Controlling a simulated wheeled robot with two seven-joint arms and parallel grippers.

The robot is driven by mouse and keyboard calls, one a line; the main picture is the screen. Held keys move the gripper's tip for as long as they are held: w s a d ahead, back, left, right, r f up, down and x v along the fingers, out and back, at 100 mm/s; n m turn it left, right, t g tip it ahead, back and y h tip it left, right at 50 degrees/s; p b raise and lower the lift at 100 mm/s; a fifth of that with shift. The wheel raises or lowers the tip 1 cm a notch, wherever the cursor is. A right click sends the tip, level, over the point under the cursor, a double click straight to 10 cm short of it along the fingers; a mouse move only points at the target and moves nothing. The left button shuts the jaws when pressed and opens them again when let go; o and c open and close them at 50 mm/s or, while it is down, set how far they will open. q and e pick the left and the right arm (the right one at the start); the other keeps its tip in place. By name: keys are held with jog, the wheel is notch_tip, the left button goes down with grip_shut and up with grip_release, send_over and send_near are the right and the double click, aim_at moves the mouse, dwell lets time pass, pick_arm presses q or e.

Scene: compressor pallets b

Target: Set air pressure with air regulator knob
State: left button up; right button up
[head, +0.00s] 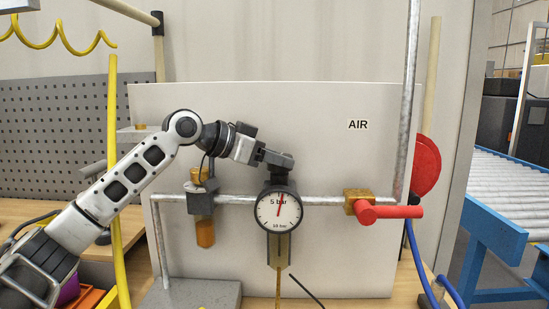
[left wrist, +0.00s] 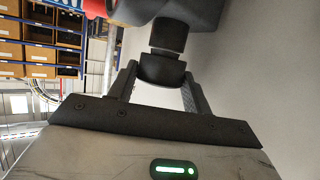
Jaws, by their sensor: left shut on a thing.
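The round air pressure gauge (head: 268,216) has a white face with "5 bar" at the top and "10 bar" low down. Its red needle points almost straight up, close to the 5 bar mark. The dark regulator knob (left wrist: 162,70) sits above the gauge body and is mostly hidden by my gripper in the head view. My left gripper (head: 281,168) comes down from the upper left and is shut on the knob. In the left wrist view the fingers of my left gripper (left wrist: 161,80) stand on both sides of the knob. My right gripper is not in view.
A grey pipe (head: 335,199) runs across the white panel marked "AIR" (head: 357,125). A red valve handle (head: 395,212) on a brass body is to the right, and a filter with an amber bowl (head: 205,233) to the left.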

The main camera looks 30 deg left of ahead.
pick_arm(q)
jog(key=shift+w+a+m+g+h, duration=0.15)
jog(key=shift+m+g+h, duration=0.45)
jog(key=shift+m+h, duration=0.45)
jog(key=shift+m, duration=0.25)
jog(key=o, duration=1)
jog(key=shift+r, duration=0.1)
